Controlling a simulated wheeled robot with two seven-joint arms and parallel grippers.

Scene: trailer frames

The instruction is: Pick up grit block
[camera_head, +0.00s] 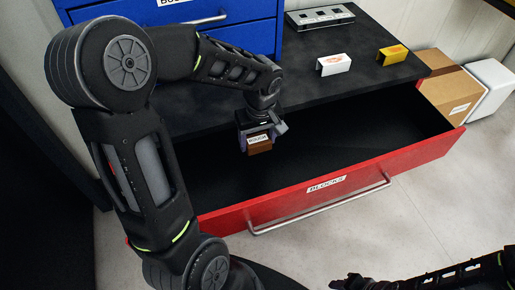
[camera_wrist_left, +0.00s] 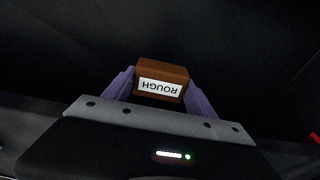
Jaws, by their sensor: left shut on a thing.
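A brown block (camera_head: 260,146) with a white label is in my left gripper (camera_head: 262,137), over the open drawer. In the left wrist view the brown block (camera_wrist_left: 162,72) sits between the two purple-grey fingers of the left gripper (camera_wrist_left: 160,88), and its label reads "ROUGH", upside down. The left gripper is shut on it. The red-fronted drawer (camera_head: 345,187) labelled "BLOCKS" is pulled open, and its visible inside is dark. My right arm shows at the lower right, its gripper (camera_head: 352,283) cut by the bottom edge.
A blue drawer cabinet (camera_head: 225,12) stands behind. A cardboard box (camera_head: 453,92) and a white box (camera_head: 490,88) are at the right. The drawer's handle (camera_head: 320,208) sticks out in front.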

